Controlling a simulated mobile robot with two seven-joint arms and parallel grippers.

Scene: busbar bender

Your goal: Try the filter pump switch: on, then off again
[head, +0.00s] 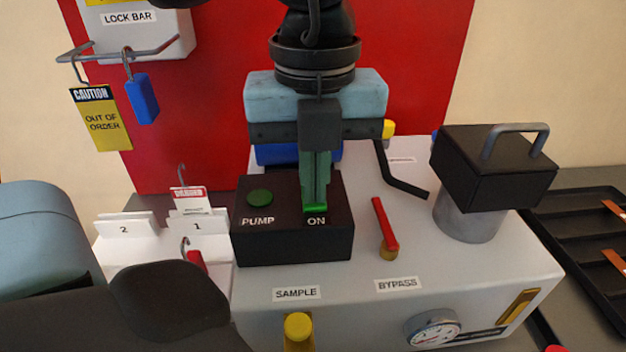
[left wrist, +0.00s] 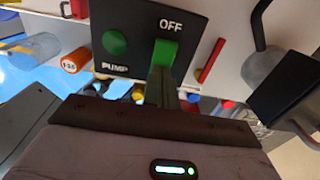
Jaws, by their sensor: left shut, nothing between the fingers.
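The pump switch is a green rocker (head: 316,209) on a black box (head: 290,245) marked PUMP, with a round green lamp (head: 260,196) on its left. ON is printed below the rocker in the head view. The left wrist view shows OFF above the rocker (left wrist: 165,53). My left gripper (head: 316,203) is shut and empty, pointing down with its tips at the ON end of the rocker. I cannot tell whether they touch or press it. The fingers hide part of the rocker. Whether the lamp is lit is unclear. My right gripper is not in view.
A red bypass lever (head: 385,223) stands right of the box, with a black-topped cylinder (head: 493,168) beyond it. A yellow sample tap (head: 298,326) and a gauge (head: 433,328) are at the front. Numbered white cards (head: 198,226) stand close on the left.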

